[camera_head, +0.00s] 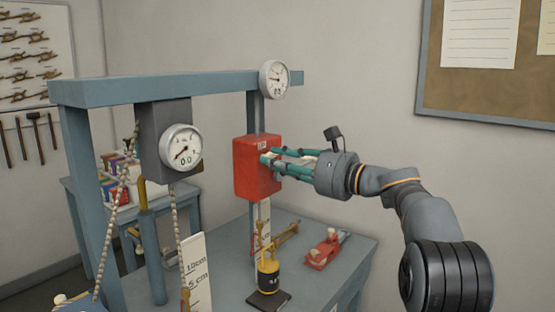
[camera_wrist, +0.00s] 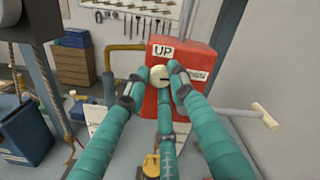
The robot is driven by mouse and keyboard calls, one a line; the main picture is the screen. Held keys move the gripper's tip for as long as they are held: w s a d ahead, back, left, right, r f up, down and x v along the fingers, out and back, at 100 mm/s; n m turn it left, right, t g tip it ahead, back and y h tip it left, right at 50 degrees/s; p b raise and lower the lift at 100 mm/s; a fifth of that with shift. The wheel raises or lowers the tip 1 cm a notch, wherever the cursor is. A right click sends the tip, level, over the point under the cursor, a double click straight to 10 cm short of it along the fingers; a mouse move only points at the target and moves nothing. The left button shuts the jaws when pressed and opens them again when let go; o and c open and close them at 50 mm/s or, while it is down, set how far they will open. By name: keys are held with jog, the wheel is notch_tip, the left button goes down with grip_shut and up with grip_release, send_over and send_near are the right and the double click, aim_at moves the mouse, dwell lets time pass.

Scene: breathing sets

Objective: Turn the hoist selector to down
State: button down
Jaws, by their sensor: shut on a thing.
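The hoist selector is a round cream knob (camera_wrist: 159,77) on the front of a red box (camera_head: 250,178). In the wrist view the red box (camera_wrist: 195,52) carries an "UP" label (camera_wrist: 163,51) above the knob and a second label (camera_wrist: 197,76) to its right, partly hidden by a finger. A short dark mark shows on the knob; its exact direction is hard to tell. My gripper (camera_head: 270,160) reaches the box from the right with its teal fingers closed around the knob. The fingers (camera_wrist: 158,82) also show in the wrist view and hide the knob's sides.
A blue-grey frame (camera_head: 180,89) carries the box, a dial gauge (camera_head: 274,77) and a hanging scale (camera_head: 181,147). A white-handled crank (camera_wrist: 262,119) sticks out right of the box.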

jog(key=shift+m, duration=0.6)
jog(key=c, duration=1.5)
grip_release()
jog(key=shift+o, duration=0.2)
jog(key=v, duration=1.2)
jog(key=shift+w, duration=0.1)
